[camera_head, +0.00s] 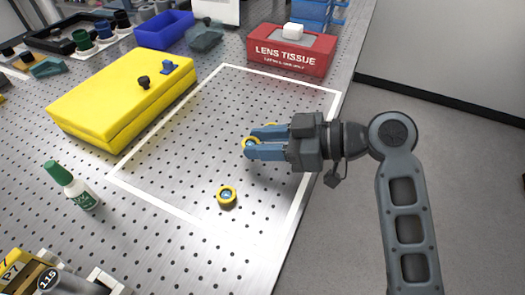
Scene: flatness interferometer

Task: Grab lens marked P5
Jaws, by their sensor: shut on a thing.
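My gripper (258,143) is at the middle right of the view, inside the white outlined area of the perforated table. Its blue fingers are shut on a yellow-rimmed lens (249,142), partly hidden by the fingers. A bit of yellow also shows behind the upper finger. I cannot tell whether the held lens touches the table. No P5 mark can be read on either lens.
A yellow case (110,107) lies left of the outlined area. A red lens tissue box (290,55) and a blue bin (163,30) stand at the back. The table's right edge runs close by my arm.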

